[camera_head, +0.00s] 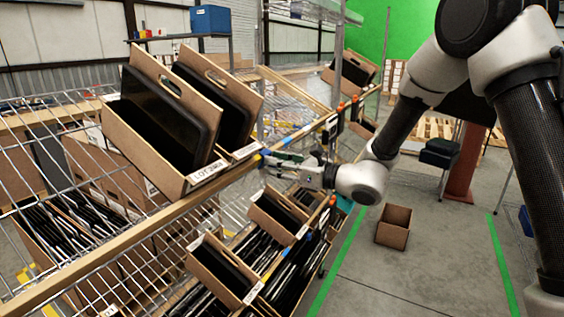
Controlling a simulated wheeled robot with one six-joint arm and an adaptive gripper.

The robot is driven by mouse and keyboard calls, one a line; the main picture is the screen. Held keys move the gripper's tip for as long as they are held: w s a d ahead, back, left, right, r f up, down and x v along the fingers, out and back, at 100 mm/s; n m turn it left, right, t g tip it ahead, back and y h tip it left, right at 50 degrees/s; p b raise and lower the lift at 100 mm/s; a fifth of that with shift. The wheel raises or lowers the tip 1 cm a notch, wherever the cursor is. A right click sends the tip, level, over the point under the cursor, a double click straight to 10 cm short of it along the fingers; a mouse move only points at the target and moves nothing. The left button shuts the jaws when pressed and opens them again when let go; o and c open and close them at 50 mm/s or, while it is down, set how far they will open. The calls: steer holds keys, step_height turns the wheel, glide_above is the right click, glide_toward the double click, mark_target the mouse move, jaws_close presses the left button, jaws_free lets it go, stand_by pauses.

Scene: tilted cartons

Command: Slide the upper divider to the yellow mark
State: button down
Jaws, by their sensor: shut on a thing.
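My gripper (268,158) reaches in from the right to the wooden front rail (132,232) of the upper shelf, just right of the front carton. It is shut on a small part at the rail, apparently the upper divider, which the fingers mostly hide. A small yellow patch (264,152) shows right at the fingertips; I cannot tell whether it is the yellow mark. Two tilted open cartons stand left of the gripper: the front carton (150,160) and the rear carton (240,90), both holding black flat items.
More tilted cartons with black items, such as the lower carton (207,262), fill the shelf below my gripper. Coloured tags (340,108) sit along the rail farther back. An empty brown box (394,227) stands on the open floor at right, near a black stool (440,153).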

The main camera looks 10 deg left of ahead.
steer(key=shift+s+a, duration=0.35)
steer(key=shift+s, duration=0.45)
steer(key=c, duration=1.1)
jaws_free()
steer(key=shift+s, duration=0.1)
steer(key=shift+d, duration=0.1)
steer(key=shift+d, duration=0.35)
steer(key=v, duration=1.1)
steer(key=shift+s, duration=0.15)
steer(key=shift+f, duration=0.1)
